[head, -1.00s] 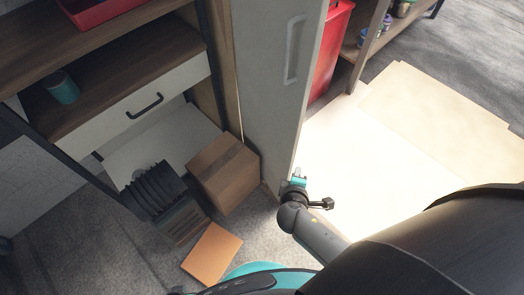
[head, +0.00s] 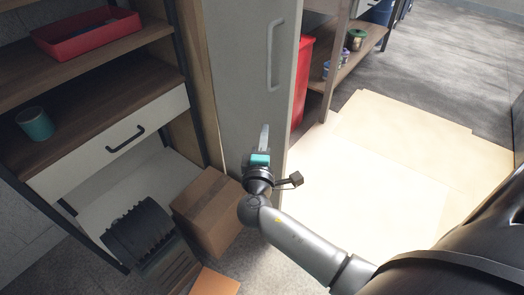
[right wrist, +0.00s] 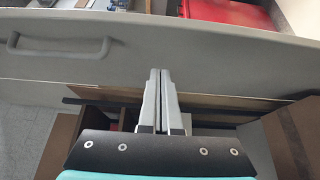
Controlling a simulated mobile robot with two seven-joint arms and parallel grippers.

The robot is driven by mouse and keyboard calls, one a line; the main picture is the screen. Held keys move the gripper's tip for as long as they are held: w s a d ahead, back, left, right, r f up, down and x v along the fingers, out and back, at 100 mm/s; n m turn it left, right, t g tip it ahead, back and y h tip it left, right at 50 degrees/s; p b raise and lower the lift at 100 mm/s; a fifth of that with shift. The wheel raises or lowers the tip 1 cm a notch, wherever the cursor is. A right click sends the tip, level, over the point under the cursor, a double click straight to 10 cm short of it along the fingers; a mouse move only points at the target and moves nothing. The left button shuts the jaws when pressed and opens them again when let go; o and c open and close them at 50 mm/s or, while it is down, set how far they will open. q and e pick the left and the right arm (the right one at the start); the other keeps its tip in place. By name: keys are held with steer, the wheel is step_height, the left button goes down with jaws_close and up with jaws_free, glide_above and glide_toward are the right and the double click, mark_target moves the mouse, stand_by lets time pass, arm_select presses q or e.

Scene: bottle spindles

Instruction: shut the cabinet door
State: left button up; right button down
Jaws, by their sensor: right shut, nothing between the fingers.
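The grey cabinet door (head: 240,85) stands open, edge outward, beside the wooden cabinet (head: 150,57). Its pale bar handle (head: 275,55) is near the free edge. In the right wrist view the door (right wrist: 200,50) crosses the upper part, with the handle (right wrist: 60,45) at the left. My right gripper (head: 264,135) is in front of the lower part of the door, below the handle. Its fingers (right wrist: 159,78) are shut and empty, and their tips overlap the door's lower edge in the wrist view. I cannot tell whether they touch it. My left gripper is out of view.
A cardboard box (head: 208,212) sits left of my right gripper, by a dark slotted rack (head: 145,232). An orange box (head: 215,283) lies on the floor in front. A red bin (head: 303,85) and a shelf unit (head: 345,75) stand behind the door. Cardboard sheets (head: 370,170) cover the floor right.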

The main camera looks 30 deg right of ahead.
mark_target(278, 114)
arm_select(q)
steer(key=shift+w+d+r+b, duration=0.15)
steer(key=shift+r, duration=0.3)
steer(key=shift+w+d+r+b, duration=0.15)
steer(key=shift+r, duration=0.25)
arm_select(e)
steer(key=shift+w+d, duration=0.35)
steer(key=shift+d, duration=0.5)
steer(key=shift+w+d, duration=0.35)
steer(key=shift+d, duration=0.45)
steer(key=shift+w+d, duration=0.35)
steer(key=shift+d, duration=0.5)
steer(key=shift+d, duration=0.15)
